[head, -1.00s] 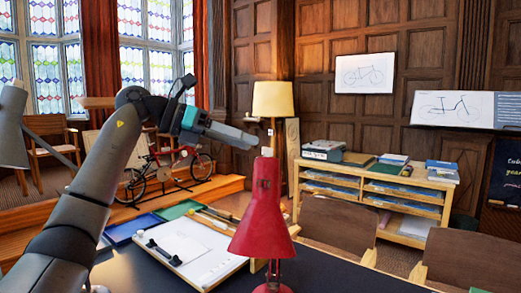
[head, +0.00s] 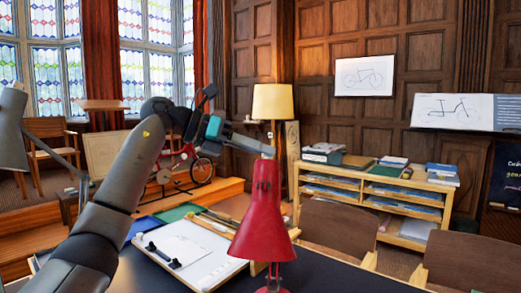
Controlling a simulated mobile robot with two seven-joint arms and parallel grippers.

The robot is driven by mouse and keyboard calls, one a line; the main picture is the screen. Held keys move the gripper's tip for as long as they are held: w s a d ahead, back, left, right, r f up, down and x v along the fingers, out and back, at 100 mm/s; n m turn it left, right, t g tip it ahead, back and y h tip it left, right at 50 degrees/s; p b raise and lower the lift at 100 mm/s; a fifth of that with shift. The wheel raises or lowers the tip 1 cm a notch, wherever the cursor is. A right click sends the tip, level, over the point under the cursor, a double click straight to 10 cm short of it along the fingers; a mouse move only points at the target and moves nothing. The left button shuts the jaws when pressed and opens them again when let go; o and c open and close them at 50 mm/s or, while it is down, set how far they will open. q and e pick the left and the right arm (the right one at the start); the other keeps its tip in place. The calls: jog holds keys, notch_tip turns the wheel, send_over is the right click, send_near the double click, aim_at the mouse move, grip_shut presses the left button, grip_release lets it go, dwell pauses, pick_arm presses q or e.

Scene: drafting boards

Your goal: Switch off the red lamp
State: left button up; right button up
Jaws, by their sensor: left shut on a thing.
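The red lamp (head: 263,225) stands upright on the dark desk (head: 330,275) in the lower middle of the head view. Its shade points down and hides most of its stem. My left gripper (head: 268,151) reaches in from the left to the top of the shade. Its fingertips are at the small knob on top of the lamp, and it is shut on that knob. The knob is mostly hidden by the fingers. I cannot tell whether the lamp is lit. My right gripper is not in view.
A drafting board (head: 188,252) with paper and a black tool lies left of the lamp. A grey lamp (head: 12,130) stands at the far left. Wooden chairs (head: 335,230) stand behind the desk. A low shelf (head: 375,190) and a yellow-shaded lamp (head: 272,101) are farther back.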

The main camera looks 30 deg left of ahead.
pick_arm(q)
jog(key=shift+y, duration=0.3)
grip_shut()
jog(key=y, duration=0.1)
jog(key=n+y+p, duration=0.1)
jog(key=n+t+y+p, duration=0.1)
jog(key=shift+s+d+r, duration=0.15)
jog(key=shift+d+r, duration=0.05)
jog(key=shift+r, duration=0.05)
jog(key=n+y+p, duration=0.1)
jog(key=y+p, duration=0.1)
jog(key=n+y+p, duration=0.2)
jog(key=y+p, duration=0.1)
jog(key=shift+d+r, duration=0.2)
jog(key=shift+d, duration=0.2)
jog(key=n+y, duration=0.1)
jog(key=n+y+p, duration=0.1)
jog(key=y, duration=0.1)
jog(key=shift+d+f, duration=0.1)
jog(key=shift+d, duration=0.1)
jog(key=shift+f+n+g+y+p, duration=0.1)
jog(key=shift+n+g+y+p, duration=0.55)
jog(key=shift+y, duration=0.25)
jog(key=o, duration=0.6)
grip_release()
jog(key=shift+o, duration=0.2)
